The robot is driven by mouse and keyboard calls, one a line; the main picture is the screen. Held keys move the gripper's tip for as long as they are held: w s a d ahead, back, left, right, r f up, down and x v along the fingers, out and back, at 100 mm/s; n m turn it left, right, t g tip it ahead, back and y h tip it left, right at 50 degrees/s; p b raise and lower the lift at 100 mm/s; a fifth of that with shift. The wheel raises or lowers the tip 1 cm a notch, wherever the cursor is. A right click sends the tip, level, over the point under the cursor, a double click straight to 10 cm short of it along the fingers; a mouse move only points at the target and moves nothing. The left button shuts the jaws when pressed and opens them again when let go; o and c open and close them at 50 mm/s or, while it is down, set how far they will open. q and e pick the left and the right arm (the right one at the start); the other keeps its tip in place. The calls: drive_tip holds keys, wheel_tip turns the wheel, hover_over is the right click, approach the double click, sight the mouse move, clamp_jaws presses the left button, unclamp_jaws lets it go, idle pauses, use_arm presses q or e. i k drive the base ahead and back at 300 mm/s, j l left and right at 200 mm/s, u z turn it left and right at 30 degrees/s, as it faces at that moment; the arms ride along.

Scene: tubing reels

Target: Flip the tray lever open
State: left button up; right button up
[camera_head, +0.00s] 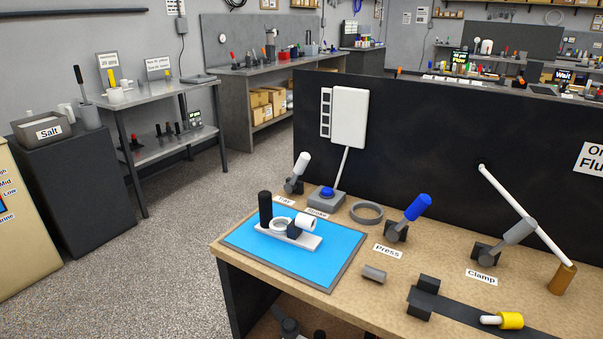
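The tray lever (301,164) stands at the back left of the workbench, behind a small label that seems to read "Tray". It has a white handle tilted up and slightly right on a dark grey base (293,186). A blue tray (250,243) with a grey rim lies in front of it at the bench's left corner. On the tray are a white plate (309,242) with a pale ring, a black upright cylinder (265,209) and a white cylinder (305,222). Neither of my grippers can be made out.
A blue button box (326,198) stands just right of the lever. Farther right are a grey ring (367,212), a blue-handled press lever (412,212) and a clamp lever (506,242). A black panel (430,140) rises behind. Grey parts (288,326) show below the bench edge.

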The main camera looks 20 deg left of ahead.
sight(303, 161)
drive_tip(key=i+z, duration=0.25)
drive_tip(key=z, duration=0.2)
drive_tip(key=i+j+z, duration=0.2)
drive_tip(key=z, duration=0.25)
